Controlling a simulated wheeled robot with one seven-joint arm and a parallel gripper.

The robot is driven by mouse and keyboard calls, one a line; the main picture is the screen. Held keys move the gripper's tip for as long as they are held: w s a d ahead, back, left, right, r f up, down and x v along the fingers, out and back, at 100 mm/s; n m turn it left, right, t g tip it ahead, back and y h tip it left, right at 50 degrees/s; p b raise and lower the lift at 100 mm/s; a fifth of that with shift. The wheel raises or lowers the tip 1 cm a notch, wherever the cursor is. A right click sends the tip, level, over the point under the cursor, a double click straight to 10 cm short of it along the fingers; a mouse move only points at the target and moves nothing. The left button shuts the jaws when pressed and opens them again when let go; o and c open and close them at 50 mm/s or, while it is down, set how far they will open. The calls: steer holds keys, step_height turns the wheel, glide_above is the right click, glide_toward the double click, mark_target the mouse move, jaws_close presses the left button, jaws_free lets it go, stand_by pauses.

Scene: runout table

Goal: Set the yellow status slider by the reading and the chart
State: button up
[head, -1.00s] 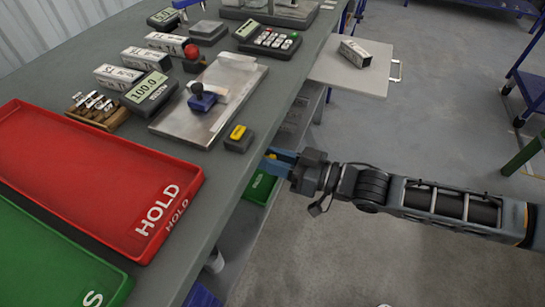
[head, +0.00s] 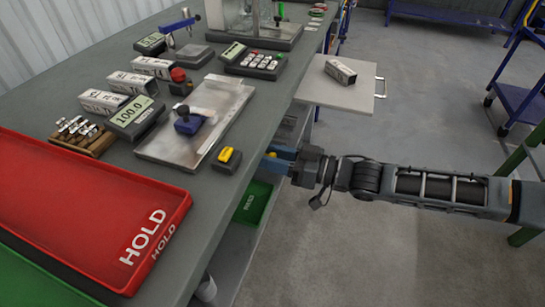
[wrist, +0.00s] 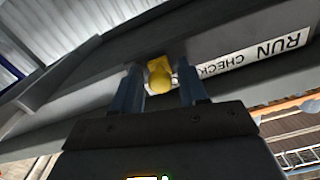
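The yellow slider knob (wrist: 160,76) shows in the wrist view on the table's front edge, next to a white strip (wrist: 255,57) reading "RUN" and "CHECK"; the rest of the strip is hidden. My gripper (wrist: 161,88) has one blue finger on each side of the knob, with gaps showing, so it looks open around it. In the head view my gripper (head: 277,158) is at the table's front edge. A grey display (head: 135,117) on the table reads 100.0. I cannot make out a chart.
A pull-out shelf (head: 325,92) carries a small box (head: 341,72).

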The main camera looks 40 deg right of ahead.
steer(key=shift+o, duration=0.5)
steer(key=v, duration=0.7)
steer(key=shift+s+d, duration=0.2)
steer(key=shift+s, duration=0.1)
